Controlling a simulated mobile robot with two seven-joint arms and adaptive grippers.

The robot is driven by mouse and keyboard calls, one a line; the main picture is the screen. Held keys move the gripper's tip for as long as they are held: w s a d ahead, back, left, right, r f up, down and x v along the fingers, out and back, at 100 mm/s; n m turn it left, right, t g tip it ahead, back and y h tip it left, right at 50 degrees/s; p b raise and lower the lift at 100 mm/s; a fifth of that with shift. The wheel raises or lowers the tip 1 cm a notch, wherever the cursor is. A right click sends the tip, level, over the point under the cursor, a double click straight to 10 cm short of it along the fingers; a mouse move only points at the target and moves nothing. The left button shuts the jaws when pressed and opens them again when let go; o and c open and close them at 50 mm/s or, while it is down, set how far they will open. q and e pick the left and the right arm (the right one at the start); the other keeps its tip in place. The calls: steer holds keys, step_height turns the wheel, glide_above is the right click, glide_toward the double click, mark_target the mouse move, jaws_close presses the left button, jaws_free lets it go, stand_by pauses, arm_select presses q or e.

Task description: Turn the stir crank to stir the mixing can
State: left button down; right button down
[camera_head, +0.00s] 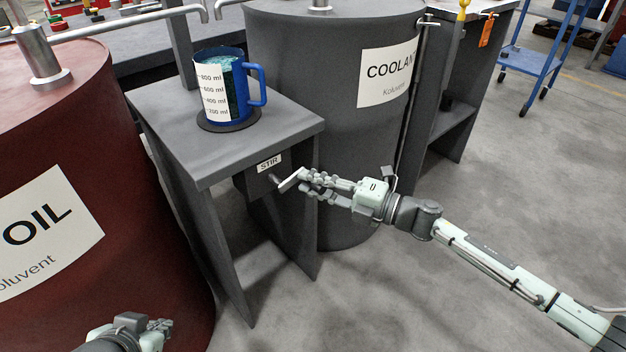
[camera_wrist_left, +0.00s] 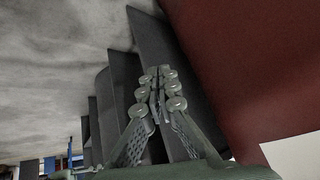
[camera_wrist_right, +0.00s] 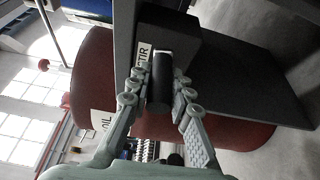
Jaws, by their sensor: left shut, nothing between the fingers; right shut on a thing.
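The stir crank (camera_head: 291,180) sticks out from the dark box under the small table, below the STIR label (camera_head: 269,163). My right gripper (camera_head: 306,183) is shut on the crank's handle. In the right wrist view the dark handle (camera_wrist_right: 163,80) lies between the fingers, and the STIR label shows beside it. The mixing can (camera_head: 222,88), blue with a handle and a millilitre scale, stands upright on a round dark pad (camera_head: 229,123) on the table, with teal liquid inside. My left gripper (camera_head: 160,327) is shut and empty, low in front of the oil barrel; its closed fingers show in the left wrist view (camera_wrist_left: 158,80).
The red oil barrel (camera_head: 110,130) stands left of the small table (camera_head: 280,123), and the dark coolant barrel (camera_head: 330,130) stands behind it. Metal spouts reach over from both barrels. A blue cart (camera_head: 535,62) is at the back right. The floor at right is clear.

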arm_select(q)
steer(key=shift+s+a+f+g, duration=0.3)
steer(key=shift+s+a+g, duration=0.1)
steer(key=shift+s+a, duration=0.25)
arm_select(e)
steer(key=shift+r, duration=0.15)
arm_select(q)
steer(key=shift+d, duration=0.1)
arm_select(e)
steer(key=c, duration=1.4)
jaws_free()
steer(key=shift+o, duration=0.2)
steer(key=shift+s+d, duration=0.1)
steer(key=v, duration=1.1)
steer(key=shift+s+d, duration=0.2)
steer(key=shift+d, duration=0.2)
